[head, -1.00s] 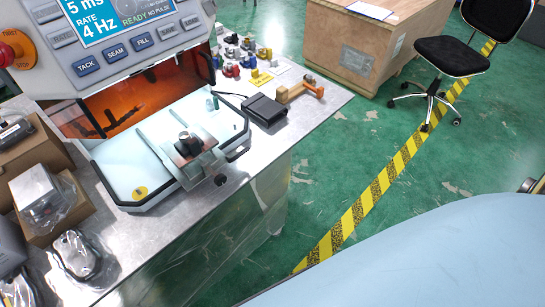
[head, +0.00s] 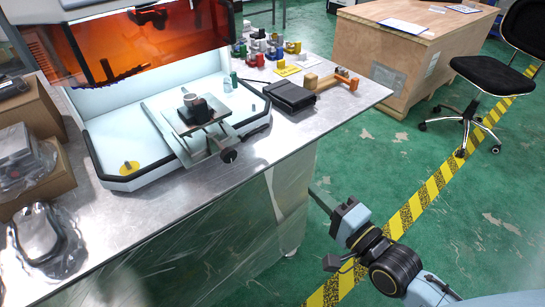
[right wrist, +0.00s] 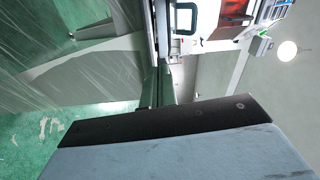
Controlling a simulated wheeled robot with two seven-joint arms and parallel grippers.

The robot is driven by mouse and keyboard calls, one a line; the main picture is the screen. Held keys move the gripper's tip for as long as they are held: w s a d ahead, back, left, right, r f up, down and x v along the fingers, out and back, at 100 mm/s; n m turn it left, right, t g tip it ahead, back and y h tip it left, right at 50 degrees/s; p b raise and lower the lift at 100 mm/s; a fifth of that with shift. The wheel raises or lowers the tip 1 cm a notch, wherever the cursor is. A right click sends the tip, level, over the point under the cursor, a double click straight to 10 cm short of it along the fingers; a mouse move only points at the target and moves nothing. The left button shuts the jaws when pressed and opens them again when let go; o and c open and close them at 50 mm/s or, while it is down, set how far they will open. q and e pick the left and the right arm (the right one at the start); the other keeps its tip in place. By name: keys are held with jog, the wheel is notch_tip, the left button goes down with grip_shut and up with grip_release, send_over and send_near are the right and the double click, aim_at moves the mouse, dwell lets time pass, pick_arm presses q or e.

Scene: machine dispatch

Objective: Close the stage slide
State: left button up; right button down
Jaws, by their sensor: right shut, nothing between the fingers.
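The stage slide (head: 200,128) is a grey metal carriage on the machine's white tray. It carries a plate with a small metal cylinder (head: 198,108) on top. Its front end, with a dark round knob (head: 229,156), reaches out past the tray's black front rim. My right gripper (head: 319,201) is shut and empty, low beside the bench's right front side, apart from the slide. In the right wrist view its narrow fingers (right wrist: 160,80) point towards the bench and machine. My left gripper is not in view.
The machine's orange window (head: 150,40) is above the tray. A black pedal box (head: 290,96), a wooden-handled tool (head: 325,83) and several coloured parts lie right of it. Boxes (head: 30,165) crowd the bench's left. A crate (head: 410,50) and chair (head: 490,75) stand beyond open floor.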

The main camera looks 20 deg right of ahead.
notch_tip(320, 180, up, 5)
jog(key=s+a+m+t+y+b, duration=0.1)
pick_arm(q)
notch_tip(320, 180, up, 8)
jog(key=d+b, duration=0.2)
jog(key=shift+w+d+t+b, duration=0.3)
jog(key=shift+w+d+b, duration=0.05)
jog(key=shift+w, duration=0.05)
pick_arm(e)
jog(key=x, duration=1.4)
jog(key=shift+a, duration=0.25)
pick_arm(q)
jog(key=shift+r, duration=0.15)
pick_arm(e)
jog(key=shift+s+r, duration=0.1)
jog(key=shift+s, duration=0.05)
